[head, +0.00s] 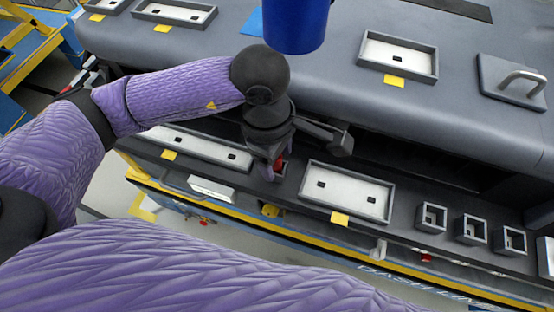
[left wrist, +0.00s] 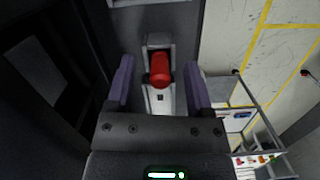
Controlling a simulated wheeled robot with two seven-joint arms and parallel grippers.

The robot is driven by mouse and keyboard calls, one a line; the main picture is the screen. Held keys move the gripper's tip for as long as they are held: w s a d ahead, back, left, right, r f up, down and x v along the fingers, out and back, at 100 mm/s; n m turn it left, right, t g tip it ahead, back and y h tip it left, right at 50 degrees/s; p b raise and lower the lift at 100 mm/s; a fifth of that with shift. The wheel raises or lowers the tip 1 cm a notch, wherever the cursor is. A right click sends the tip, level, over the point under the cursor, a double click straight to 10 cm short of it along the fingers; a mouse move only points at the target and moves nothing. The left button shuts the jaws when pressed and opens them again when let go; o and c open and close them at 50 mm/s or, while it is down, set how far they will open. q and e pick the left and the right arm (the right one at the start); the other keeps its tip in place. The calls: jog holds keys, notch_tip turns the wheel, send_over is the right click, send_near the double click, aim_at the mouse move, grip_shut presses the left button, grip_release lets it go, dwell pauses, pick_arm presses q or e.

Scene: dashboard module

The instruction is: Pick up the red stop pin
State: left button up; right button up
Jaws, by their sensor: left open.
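The red stop pin (left wrist: 160,69) stands in a small grey holder (left wrist: 158,44) in the left wrist view. In the head view only a bit of the red pin (head: 280,163) shows, partly hidden by my gripper. My left gripper (head: 276,167) is over the front ledge of the dashboard module. In the left wrist view its two purple fingers (left wrist: 160,85) are open, one on each side of the pin, with gaps visible. My right gripper is not in view.
White-bottomed trays (head: 347,192) lie on both sides of the gripper on the ledge. Small square holders (head: 431,217) stand farther right. A blue cylinder (head: 295,22) is above the grey dashboard top (head: 190,45). A metal-handled plate (head: 512,82) lies at right.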

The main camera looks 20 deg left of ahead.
pick_arm(q)
jog(key=shift+f, duration=0.15)
grip_shut()
